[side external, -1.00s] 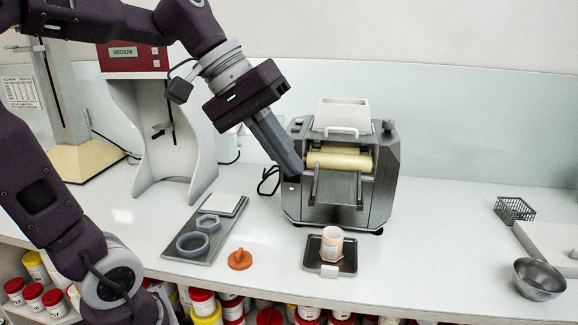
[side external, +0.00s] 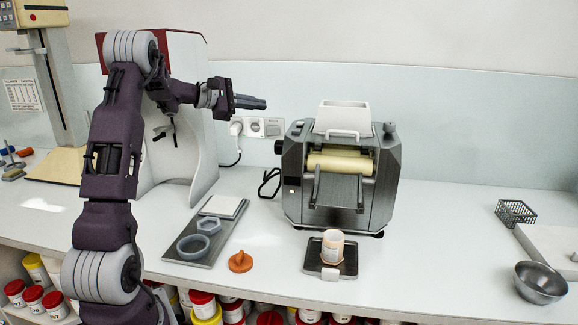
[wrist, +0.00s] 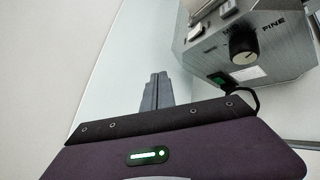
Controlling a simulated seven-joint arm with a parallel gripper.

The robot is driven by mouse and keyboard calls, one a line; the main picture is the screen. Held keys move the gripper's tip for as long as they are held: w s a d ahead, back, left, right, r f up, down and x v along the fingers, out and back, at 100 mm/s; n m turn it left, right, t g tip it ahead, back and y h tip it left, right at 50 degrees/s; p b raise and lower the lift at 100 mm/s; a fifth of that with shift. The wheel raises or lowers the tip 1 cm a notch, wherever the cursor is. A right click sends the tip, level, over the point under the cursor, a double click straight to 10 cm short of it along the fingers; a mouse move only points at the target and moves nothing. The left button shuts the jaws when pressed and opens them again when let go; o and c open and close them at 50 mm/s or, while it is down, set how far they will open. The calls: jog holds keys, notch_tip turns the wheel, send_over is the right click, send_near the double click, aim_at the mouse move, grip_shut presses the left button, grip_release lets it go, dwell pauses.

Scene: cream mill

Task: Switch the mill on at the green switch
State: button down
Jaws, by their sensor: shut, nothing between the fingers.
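The mill (side external: 382,190) stands on the counter, a grey metal machine with cream rollers (side external: 340,161) and a white hopper on top. In the wrist view, the mill's side panel (wrist: 205,55) shows at the upper right, with a black dial. The green switch (wrist: 217,79) is below and left of the dial, small and partly dark; I cannot tell its position. In the side view it cannot be made out. My gripper (side external: 265,104) is shut and empty, up left of the mill, apart from it. Its fingers (wrist: 158,76) point up the wrist view, left of the switch.
Wall sockets (side external: 256,127) with a plug are behind my gripper. A black cable lies left of the mill. A tray with a jar (side external: 332,247) stands in front of the mill. An orange piece (side external: 240,262) and a grey tray with rings (side external: 172,254) lie front left.

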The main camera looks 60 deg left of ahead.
jog(key=a+f+n, duration=0.1)
jog(key=a+f, duration=0.1)
jog(key=f, duration=0.7)
jog(key=s+a+f+y, duration=0.1)
jog(key=a+f, duration=0.1)
jog(key=f, duration=0.7)
jog(key=shift+s+a+n+y, duration=0.2)
jog(key=shift+a+n+y, duration=0.1)
jog(key=shift+a+n, duration=0.1)
jog(key=shift+d, duration=0.1)
jog(key=w+d+f, duration=0.1)
jog(key=w+d, duration=0.5)
jog(key=shift+w+d, duration=0.1)
jog(key=shift+w, duration=0.05)
dwell(0.8)
jog(key=shift+w+d+f, duration=0.1)
jog(key=shift+w+d, duration=0.15)
jog(key=shift+w+d, duration=0.2)
dwell(0.5)
dwell(0.4)
